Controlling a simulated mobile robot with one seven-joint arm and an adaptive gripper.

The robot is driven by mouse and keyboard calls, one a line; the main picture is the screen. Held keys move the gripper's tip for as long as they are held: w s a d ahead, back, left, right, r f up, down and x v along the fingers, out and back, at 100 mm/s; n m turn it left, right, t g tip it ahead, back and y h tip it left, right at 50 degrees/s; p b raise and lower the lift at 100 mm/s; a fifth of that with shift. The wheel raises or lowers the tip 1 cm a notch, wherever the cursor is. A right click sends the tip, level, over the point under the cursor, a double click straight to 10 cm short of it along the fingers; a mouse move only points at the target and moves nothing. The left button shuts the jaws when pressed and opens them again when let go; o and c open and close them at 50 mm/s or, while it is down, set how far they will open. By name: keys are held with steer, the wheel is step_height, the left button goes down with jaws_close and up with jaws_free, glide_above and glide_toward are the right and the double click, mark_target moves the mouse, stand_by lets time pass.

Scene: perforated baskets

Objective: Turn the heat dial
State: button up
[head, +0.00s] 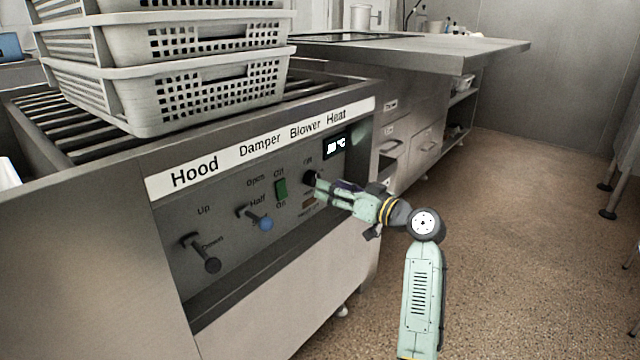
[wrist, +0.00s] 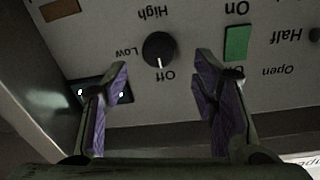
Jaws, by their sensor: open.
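The heat dial (wrist: 158,49) is a round black knob with a white pointer mark on the control panel. In the wrist view its pointer is toward "Off", with "Low" and "High" printed around it. My gripper (wrist: 163,78) is open, its two purple-padded fingers spread to either side and a little short of the dial, with no contact visible. In the head view the dial (head: 310,178) is a dark knob below the "Heat" label, partly hidden by my gripper (head: 317,190), which reaches in from the right.
The green blower switch (head: 281,188) is left of the dial and also shows in the wrist view (wrist: 236,43). The damper lever (head: 262,222) and hood lever (head: 208,260) are further left. A lit display (head: 338,144) sits above the dial. Stacked perforated baskets (head: 165,95) stand on the rollers above.

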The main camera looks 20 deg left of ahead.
mark_target(312, 179)
steer(key=x, duration=0.5)
steer(key=shift+w, duration=0.15)
steer(key=shift+c, duration=0.5)
steer(key=c, duration=1.1)
